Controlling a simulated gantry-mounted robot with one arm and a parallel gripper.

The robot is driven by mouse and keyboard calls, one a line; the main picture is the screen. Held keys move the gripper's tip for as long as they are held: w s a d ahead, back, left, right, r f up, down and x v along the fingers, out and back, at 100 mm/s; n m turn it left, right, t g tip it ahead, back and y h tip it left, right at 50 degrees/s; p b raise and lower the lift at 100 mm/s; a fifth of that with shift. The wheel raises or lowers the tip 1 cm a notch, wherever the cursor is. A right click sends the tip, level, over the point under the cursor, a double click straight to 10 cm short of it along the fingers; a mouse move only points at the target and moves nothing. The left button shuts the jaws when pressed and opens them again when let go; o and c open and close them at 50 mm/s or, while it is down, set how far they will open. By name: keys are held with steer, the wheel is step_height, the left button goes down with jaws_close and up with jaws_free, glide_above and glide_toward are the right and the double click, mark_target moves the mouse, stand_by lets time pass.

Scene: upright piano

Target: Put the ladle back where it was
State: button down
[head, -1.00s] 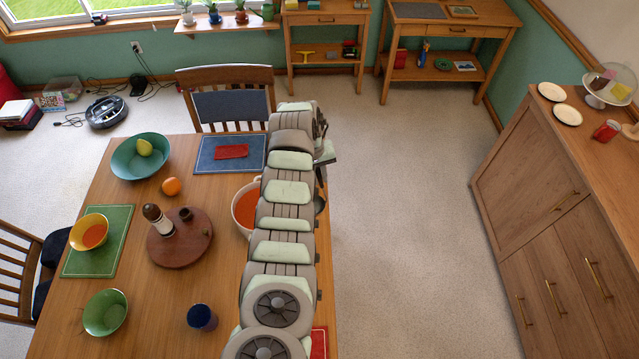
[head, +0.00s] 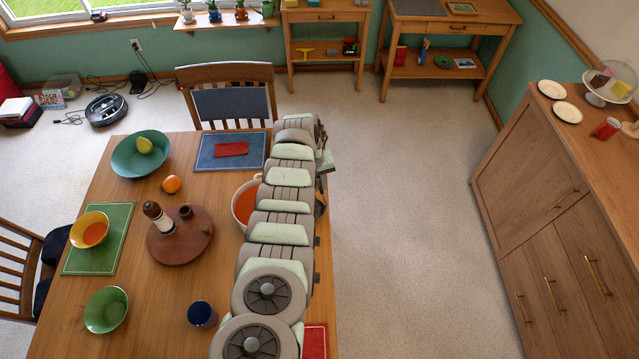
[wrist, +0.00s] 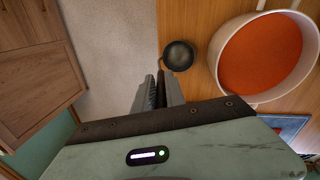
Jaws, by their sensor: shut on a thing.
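The ladle shows in the wrist view as a small dark round bowl (wrist: 178,55) just beyond my fingertips. My gripper (wrist: 159,82) is shut on the ladle; its handle is mostly hidden between the fingers. The ladle's bowl appears over the table's edge strip, beside the white pot of orange soup (wrist: 262,55) and apart from it in the picture. I cannot tell its height above the table. In the head view the pot (head: 238,207) is partly covered by my arm, and the ladle cannot be made out clearly.
The wooden table (head: 150,325) holds a round wooden board (head: 180,250) with a bottle, a teal bowl (head: 125,163), an orange (head: 171,184), a yellow bowl (head: 82,238), a green bowl (head: 97,318) and a blue cup (head: 202,314). Open carpet (head: 410,220) lies right, before a wooden cabinet (head: 525,200).

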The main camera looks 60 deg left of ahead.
steer(key=shift+f, duration=0.1)
steer(key=shift+f, duration=0.2)
steer(key=c, duration=1.4)
jaws_free()
steer(key=shift+r, duration=0.1)
steer(key=shift+a+r, duration=0.1)
steer(key=shift+r, duration=0.7)
steer(key=r, duration=0.3)
steer(key=s+r+b, duration=0.1)
steer(key=r, duration=0.3)
steer(key=r+b, duration=0.1)
steer(key=r, duration=0.2)
steer(key=shift+s+a+r, duration=0.1)
steer(key=shift+s+r, duration=0.25)
